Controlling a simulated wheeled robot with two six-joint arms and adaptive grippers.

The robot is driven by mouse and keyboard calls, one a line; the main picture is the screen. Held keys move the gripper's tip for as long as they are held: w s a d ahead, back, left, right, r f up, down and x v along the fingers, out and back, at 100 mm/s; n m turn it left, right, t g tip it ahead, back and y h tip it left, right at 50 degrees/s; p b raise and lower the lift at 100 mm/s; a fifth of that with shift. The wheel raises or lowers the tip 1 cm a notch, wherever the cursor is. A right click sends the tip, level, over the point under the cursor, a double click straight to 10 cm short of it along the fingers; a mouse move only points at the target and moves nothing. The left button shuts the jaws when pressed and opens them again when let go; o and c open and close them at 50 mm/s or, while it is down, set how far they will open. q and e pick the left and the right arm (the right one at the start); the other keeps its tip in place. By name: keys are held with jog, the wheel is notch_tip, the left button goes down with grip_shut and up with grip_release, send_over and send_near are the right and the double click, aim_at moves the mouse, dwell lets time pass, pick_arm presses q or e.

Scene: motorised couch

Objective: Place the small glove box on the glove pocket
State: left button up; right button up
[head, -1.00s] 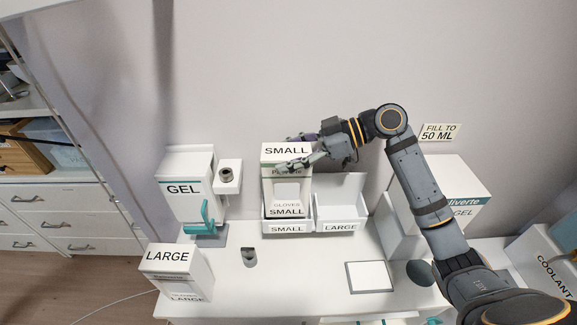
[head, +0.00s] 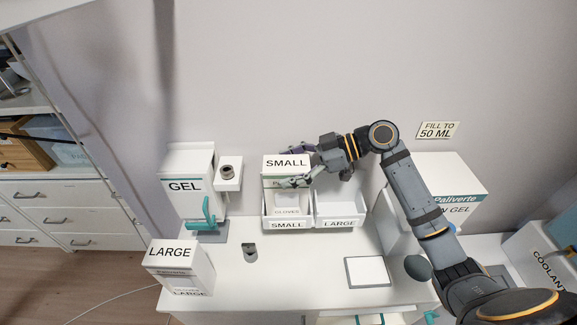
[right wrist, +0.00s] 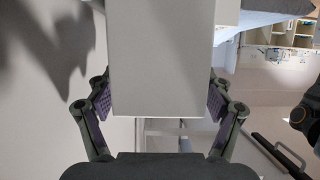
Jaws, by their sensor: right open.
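The small glove box (head: 287,163), white with a SMALL label on top, stands upright in the left compartment of the white glove pocket (head: 288,225), the one marked SMALL. The front wall hides its lower end. My right gripper (head: 297,166) is around the box's upper part, one finger in front and one behind. In the right wrist view, the box (right wrist: 163,60) fills the space between the open fingers, with a narrow gap at the left pad; contact at the right pad is unclear. My left gripper is not in view.
The pocket's right compartment, marked LARGE (head: 339,223), is empty. A large glove box (head: 180,268) stands at the table's front left. A gel dispenser (head: 188,187) is left of the pocket, and a gel box (head: 440,190) is to the right. A white pad (head: 367,271) lies in front.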

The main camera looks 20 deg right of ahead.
jog(key=shift+r, duration=0.15)
jog(key=p+v, duration=0.2)
jog(key=v, duration=1)
jog(key=shift+r, duration=0.1)
